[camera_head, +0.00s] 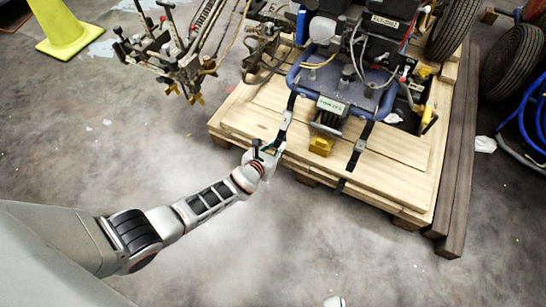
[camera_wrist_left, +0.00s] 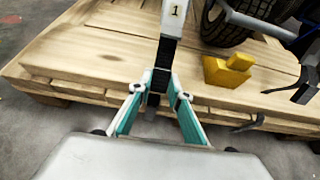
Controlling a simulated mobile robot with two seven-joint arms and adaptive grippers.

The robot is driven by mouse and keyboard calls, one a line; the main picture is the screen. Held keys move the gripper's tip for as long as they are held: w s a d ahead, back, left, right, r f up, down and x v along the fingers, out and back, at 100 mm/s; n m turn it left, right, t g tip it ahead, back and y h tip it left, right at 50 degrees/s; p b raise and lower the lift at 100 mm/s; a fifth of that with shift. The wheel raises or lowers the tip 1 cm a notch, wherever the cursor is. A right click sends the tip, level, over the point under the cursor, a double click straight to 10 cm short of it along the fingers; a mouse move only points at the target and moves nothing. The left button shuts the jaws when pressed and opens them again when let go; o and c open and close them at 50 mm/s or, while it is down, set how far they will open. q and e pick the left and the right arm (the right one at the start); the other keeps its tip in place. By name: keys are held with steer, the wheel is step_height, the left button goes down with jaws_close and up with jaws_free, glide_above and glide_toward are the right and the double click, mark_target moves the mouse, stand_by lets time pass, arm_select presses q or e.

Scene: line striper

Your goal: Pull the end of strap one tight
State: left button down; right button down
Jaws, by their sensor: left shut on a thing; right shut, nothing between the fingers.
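Strap one (camera_wrist_left: 166,52) is a black strap with a white tag marked 1 (camera_wrist_left: 175,13). It runs down over the front edge of the wooden pallet (camera_wrist_left: 95,50). My left gripper (camera_wrist_left: 160,94) is shut on the strap's lower end, with teal-lined fingers on either side of it. In the head view my left gripper (camera_head: 268,150) is at the pallet's front left edge, and the strap (camera_head: 291,103) rises from it towards the blue machine frame (camera_head: 355,97). My right gripper is not seen; only a small pale piece shows at the bottom edge.
A second black strap (camera_head: 361,137) crosses the pallet further right. A yellow block (camera_head: 320,146) sits between the straps. Dark timbers (camera_head: 458,190) lie right of the pallet. A yellow cone (camera_head: 65,28) stands far left. The floor in front is clear.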

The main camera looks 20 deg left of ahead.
arm_select(q)
steer(key=shift+s+f, duration=0.45)
steer(key=shift+f, duration=0.35)
steer(key=shift+s+f, duration=0.5)
steer(key=shift+f, duration=0.25)
steer(key=shift+s+f, duration=0.45)
steer(key=shift+f, duration=0.35)
steer(key=c, duration=1.8)
jaws_free()
steer(key=shift+d+f, duration=0.1)
steer(key=shift+w+r, duration=0.15)
steer(key=shift+r, duration=0.05)
steer(key=o, duration=0.3)
steer(key=shift+w+r, duration=0.1)
steer(key=shift+o, duration=0.2)
